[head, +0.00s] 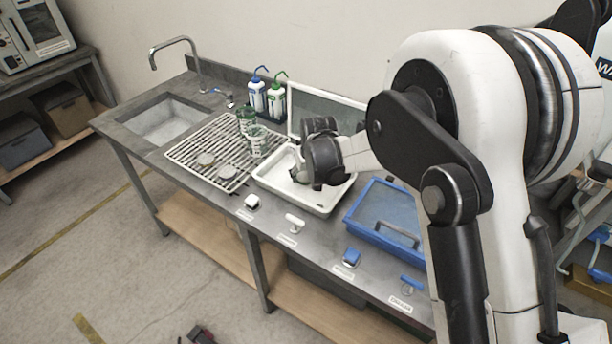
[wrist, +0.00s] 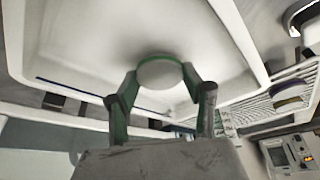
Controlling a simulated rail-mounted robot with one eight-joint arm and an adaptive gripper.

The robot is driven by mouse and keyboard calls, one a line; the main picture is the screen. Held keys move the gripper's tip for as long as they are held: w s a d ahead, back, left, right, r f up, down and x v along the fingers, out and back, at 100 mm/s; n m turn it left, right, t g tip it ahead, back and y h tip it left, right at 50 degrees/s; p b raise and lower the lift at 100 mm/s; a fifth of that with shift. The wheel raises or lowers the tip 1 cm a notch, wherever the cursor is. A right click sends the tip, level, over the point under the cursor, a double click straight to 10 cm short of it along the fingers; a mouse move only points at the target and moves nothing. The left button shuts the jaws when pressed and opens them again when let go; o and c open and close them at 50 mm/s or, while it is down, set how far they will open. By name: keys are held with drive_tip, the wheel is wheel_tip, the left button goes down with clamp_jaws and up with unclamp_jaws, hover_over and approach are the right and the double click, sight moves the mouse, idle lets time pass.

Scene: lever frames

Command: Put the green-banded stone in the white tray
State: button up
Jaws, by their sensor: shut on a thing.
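The white tray (head: 300,204) stands on the grey bench in the head view, and its pale inside fills much of the wrist view (wrist: 75,45). My gripper (wrist: 160,88) is shut on the green-banded stone (wrist: 159,74), a round pale piece with a green edge between the two fingertips. The stone is over the tray's inside; I cannot tell whether it touches the floor. In the head view my gripper (head: 302,176) is at the tray, and the stone is hidden there.
A wire rack (head: 190,155) left of the tray bears pale discs (head: 226,171) and green-marked jars (head: 257,141). A blue tray (head: 380,215) stands to the right. Small white and blue handles (head: 352,257) line the bench's front edge. Bottles (head: 276,100) and an upright panel (head: 340,116) stand behind.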

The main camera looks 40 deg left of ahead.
drive_tip(key=shift+f, duration=0.7)
drive_tip(key=shift+f, duration=0.2)
drive_tip(key=o, duration=1.2)
drive_tip(key=shift+r, duration=0.15)
drive_tip(key=shift+r, duration=0.2)
drive_tip(key=b+v, duration=0.1)
drive_tip(key=v, duration=1)
drive_tip(key=shift+s+d+r, duration=0.1)
drive_tip(key=shift+r, duration=0.25)
